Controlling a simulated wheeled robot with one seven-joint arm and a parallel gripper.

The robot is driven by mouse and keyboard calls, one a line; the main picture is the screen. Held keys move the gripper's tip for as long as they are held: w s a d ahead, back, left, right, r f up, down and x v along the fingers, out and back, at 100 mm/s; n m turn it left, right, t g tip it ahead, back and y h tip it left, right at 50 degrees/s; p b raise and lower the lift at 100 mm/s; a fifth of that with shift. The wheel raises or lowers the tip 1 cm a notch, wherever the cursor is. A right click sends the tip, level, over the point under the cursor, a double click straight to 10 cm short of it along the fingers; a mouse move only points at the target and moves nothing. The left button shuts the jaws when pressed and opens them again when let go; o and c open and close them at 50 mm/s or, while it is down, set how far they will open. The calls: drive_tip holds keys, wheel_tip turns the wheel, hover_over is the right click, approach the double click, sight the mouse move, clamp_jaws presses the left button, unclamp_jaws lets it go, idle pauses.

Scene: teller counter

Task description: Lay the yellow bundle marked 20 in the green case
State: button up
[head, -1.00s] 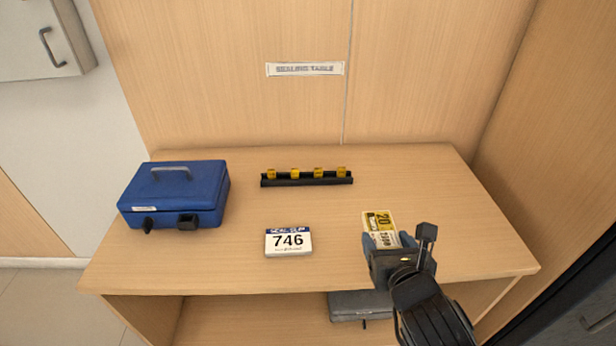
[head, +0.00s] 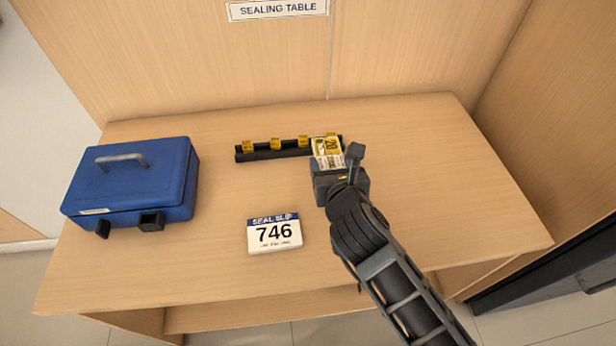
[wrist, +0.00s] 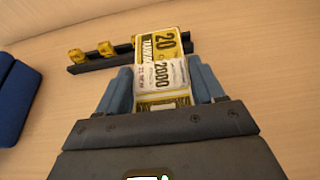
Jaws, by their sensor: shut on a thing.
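The yellow bundle marked 20 (head: 327,151) is held in my gripper (head: 327,163), above the table near the right end of the black rack. In the wrist view the bundle (wrist: 162,75) sits between the two blue-grey fingers of my gripper (wrist: 163,88), with its 20 end pointing away and a white band reading 2000 around it. The fingers are shut on it. No green case shows in any view; the only case is a blue one (head: 135,185), closed, at the table's left.
A black rack (head: 262,155) with several yellow pieces stands at the back of the table. A SEALING TABLE sign (head: 278,9) is on the back panel. The table's right side (head: 455,190) is clear.

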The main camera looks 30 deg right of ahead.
sight(309, 187)
drive_tip(key=w+a+f, duration=0.3)
drive_tip(key=shift+w+a, duration=0.15)
drive_tip(key=shift+a, duration=0.05)
drive_tip(key=shift+f+b, duration=0.6)
drive_tip(key=shift+f, duration=1.35)
drive_tip(key=shift+f, duration=0.15)
drive_tip(key=o, duration=1.1)
drive_tip(key=v, duration=1.2)
